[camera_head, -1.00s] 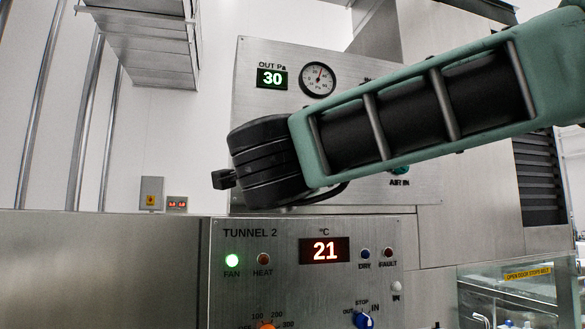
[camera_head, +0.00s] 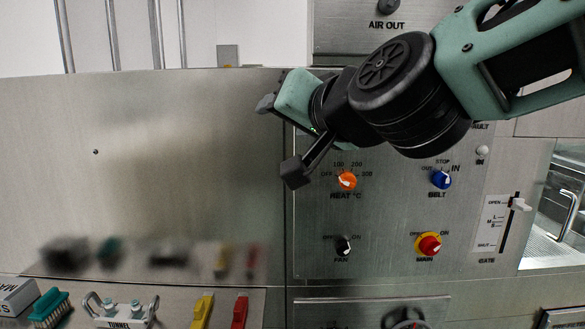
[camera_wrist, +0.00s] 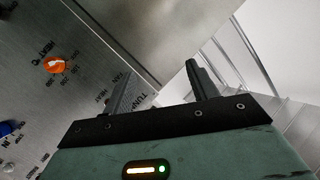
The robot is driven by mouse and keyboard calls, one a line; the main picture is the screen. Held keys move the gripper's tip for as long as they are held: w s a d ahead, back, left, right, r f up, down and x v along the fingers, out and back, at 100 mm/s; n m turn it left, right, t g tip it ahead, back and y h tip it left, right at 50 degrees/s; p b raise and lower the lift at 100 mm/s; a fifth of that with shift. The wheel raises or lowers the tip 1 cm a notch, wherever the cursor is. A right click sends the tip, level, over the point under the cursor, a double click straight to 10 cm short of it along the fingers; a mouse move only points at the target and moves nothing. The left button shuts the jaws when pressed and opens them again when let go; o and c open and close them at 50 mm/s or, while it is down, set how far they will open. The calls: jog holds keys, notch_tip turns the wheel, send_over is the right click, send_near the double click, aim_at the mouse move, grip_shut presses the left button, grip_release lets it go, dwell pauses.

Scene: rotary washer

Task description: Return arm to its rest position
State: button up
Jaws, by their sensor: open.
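My gripper (camera_head: 281,138) hangs in front of the steel control panel (camera_head: 390,215) in the head view, near the panel's upper left edge. Its two dark fingers stand apart with nothing between them. The wrist view shows the same open, empty fingers (camera_wrist: 160,74), with the panel and its orange HEAT knob (camera_wrist: 57,64) tilted at the left. My green and black arm comes in from the upper right and hides the upper part of the panel. The head view also shows the orange HEAT knob (camera_head: 347,180), apart from my gripper.
The panel also has a blue BELT knob (camera_head: 441,179), a black FAN knob (camera_head: 343,246), a red MAIN knob (camera_head: 428,245) and a GATE slider (camera_head: 519,204). Yellow (camera_head: 203,311) and red (camera_head: 240,311) handles and a green brush (camera_head: 49,306) lie low at left.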

jog(key=s+f+n+g, duration=0.4)
jog(key=s+f+g, duration=0.15)
jog(key=f, duration=0.65)
jog(key=s+d+f+n+g+h, duration=0.4)
jog(key=s+d+f+g+h, duration=0.2)
jog(key=s+d+f, duration=0.8)
jog(key=s+f+g, duration=0.2)
jog(key=s, duration=0.1)
jog(key=shift+s+d+h, duration=0.3)
jog(key=shift+s+h, duration=0.1)
jog(key=shift+g, duration=0.25)
dwell(1.2)
